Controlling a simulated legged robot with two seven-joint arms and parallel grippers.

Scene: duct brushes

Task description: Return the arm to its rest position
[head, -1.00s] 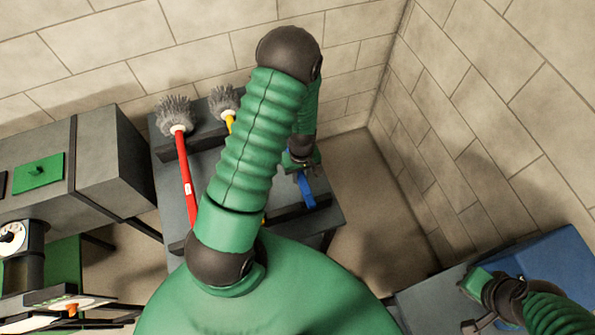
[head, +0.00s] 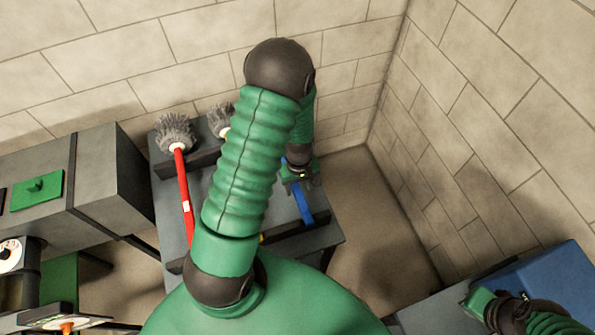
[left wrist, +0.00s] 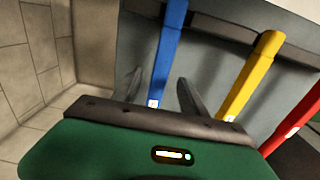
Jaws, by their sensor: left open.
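My left gripper (head: 300,176) is open over the rack at the far end of my bent green arm. In the left wrist view its two dark fingers (left wrist: 162,92) stand apart, with the lower end of the blue brush handle (left wrist: 168,45) between or just beyond them; contact is unclear. The blue handle (head: 303,203) also shows below the gripper in the head view. My right gripper (head: 484,303) is at the lower right, partly cut off, its jaws unclear.
A dark rack (head: 325,238) holds a red-handled brush (head: 184,195) and a yellow handle (left wrist: 252,72). A grey duct box (head: 110,190) stands at left. A blue box (head: 545,282) is at lower right. Block walls close the back and right; floor between rack and right wall is clear.

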